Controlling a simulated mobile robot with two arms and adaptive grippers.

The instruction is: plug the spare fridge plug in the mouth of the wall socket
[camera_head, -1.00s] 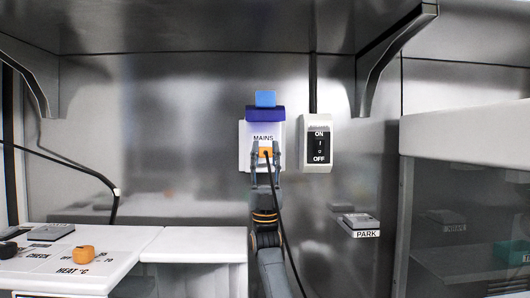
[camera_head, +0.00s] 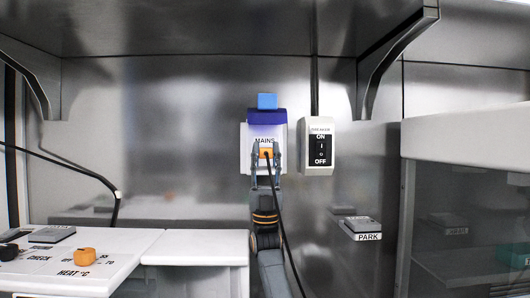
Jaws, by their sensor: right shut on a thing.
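The wall socket (camera_head: 246,137) is a white plate marked MAINS on the metal wall, with a dark blue hood and a lighter blue block on top. My right gripper (camera_head: 265,156) is in front of the lower part of the plate, shut on the orange spare fridge plug (camera_head: 265,150). A black cable hangs down from the plug along my arm. The plug covers the socket's mouth from this view, so I cannot tell how far in it sits. My left gripper is out of view.
A breaker switch (camera_head: 320,147) marked ON and OFF is right of the socket. A small PARK shelf (camera_head: 367,236) juts out lower right. A white counter (camera_head: 195,247) with an orange HEAT knob (camera_head: 85,254) is at left. A bracketed shelf (camera_head: 215,28) hangs above.

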